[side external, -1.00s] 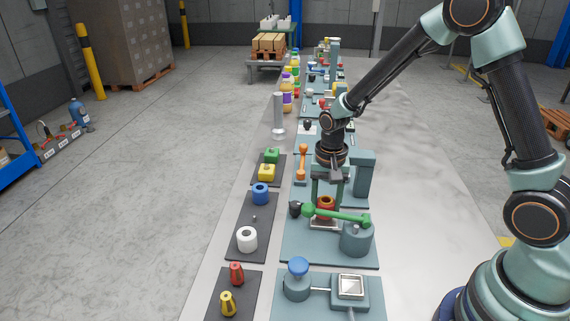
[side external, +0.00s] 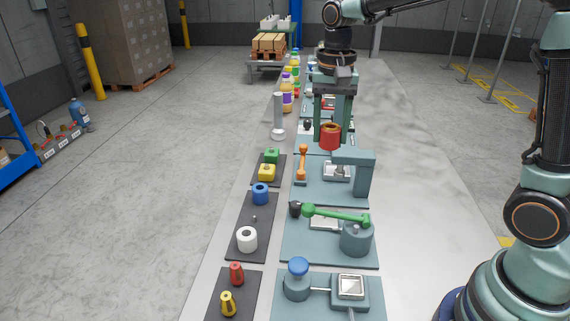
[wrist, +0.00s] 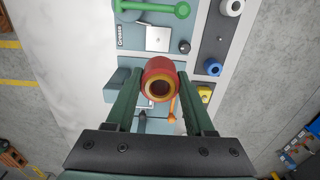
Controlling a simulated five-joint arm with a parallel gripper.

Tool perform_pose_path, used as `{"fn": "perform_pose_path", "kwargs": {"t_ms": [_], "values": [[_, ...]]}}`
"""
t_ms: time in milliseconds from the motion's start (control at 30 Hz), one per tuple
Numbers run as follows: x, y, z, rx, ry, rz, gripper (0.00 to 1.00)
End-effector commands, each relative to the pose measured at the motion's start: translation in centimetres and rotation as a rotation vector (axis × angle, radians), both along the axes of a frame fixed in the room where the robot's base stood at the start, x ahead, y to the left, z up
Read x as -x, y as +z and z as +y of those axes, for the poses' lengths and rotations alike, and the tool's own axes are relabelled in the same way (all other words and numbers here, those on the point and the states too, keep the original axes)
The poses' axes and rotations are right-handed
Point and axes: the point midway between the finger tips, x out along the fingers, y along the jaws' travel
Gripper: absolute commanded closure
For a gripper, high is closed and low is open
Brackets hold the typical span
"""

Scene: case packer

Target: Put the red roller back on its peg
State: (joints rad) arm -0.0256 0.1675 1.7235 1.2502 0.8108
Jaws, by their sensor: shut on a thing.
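My gripper (side external: 331,128) is shut on the red roller (side external: 330,137), which hangs upright in the air above the bench fixtures. In the wrist view the red roller (wrist: 160,68) sits between the two green fingers, with its dark bore facing the camera. A bare peg (side external: 254,219) stands on a dark board (side external: 237,249), between the blue roller (side external: 260,193) and the white roller (side external: 247,239). In the side view my gripper is farther back than this board and to its right, well clear of it. The wrist view shows the board at upper right.
A fixture with a green lever (side external: 337,214) stands right of the board. A fixture with an orange lever (side external: 302,163) and a grey-green post (side external: 364,174) stands just in front of my gripper. Green and yellow blocks (side external: 266,172) lie behind the blue roller.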

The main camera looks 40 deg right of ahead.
Motion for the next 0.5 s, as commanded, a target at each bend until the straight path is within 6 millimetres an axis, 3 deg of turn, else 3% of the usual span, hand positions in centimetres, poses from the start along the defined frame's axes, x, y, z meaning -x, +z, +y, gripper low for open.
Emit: {"fn": "perform_pose_path", "kwargs": {"t_ms": [167,500], "values": [[-2.7,0.7,2.3,0.000,0.004,0.001,1.00],[-8.4,0.9,9.5,0.000,0.005,0.001,1.00]]}}
